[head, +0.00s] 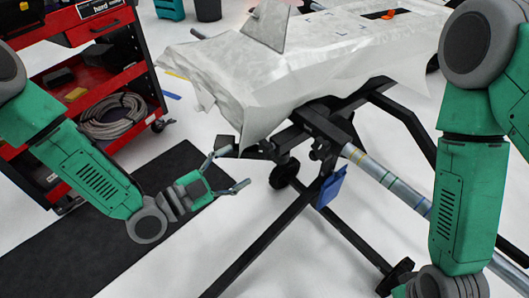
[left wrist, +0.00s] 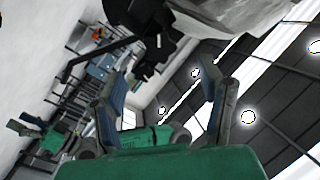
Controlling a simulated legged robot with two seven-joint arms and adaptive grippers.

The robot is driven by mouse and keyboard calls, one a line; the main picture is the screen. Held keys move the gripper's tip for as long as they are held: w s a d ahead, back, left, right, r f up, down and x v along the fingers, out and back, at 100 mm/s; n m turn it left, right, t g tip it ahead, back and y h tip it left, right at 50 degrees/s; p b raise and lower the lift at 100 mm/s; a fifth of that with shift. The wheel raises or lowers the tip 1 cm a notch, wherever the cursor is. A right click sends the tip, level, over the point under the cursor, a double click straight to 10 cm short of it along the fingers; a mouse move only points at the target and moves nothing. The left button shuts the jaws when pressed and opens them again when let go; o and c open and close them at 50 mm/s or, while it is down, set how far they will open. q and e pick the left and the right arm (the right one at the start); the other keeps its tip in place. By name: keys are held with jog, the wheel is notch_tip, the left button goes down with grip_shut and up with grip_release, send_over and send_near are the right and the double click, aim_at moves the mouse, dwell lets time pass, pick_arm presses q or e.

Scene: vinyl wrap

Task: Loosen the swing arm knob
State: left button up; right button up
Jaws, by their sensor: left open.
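A black stand (head: 322,122) with a swing arm bracket is under the white-wrapped panel in the head view. A small dark knob-like part (head: 317,150) sits under its bracket, and a larger round black part (head: 284,172) is lower left; I cannot tell for certain which is the swing arm knob. My left gripper (head: 228,172) is open and empty, left of the round part and apart from it. In the left wrist view its fingers (left wrist: 162,88) are spread, with the black stand parts (left wrist: 152,22) beyond them. My right gripper is out of frame; only its arm shows.
The white-wrapped panel (head: 250,80) overhangs the stand. A silver roll (head: 390,182) extends right from the stand, with a blue piece (head: 331,186) hanging nearby. A red cart (head: 78,75) stands left. A black mat (head: 85,235) lies on the pale floor.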

aim_at(264, 151)
pick_arm(q)
jog(key=b+x, duration=0.2)
jog(key=x, duration=0.7)
jog(key=shift+s+d, duration=0.1)
jog(key=shift+d, duration=0.1)
jog(key=shift+a, duration=0.1)
jog(key=shift+a, duration=0.2)
jog(key=c, duration=1.2)
jog(key=shift+d, duration=0.15)
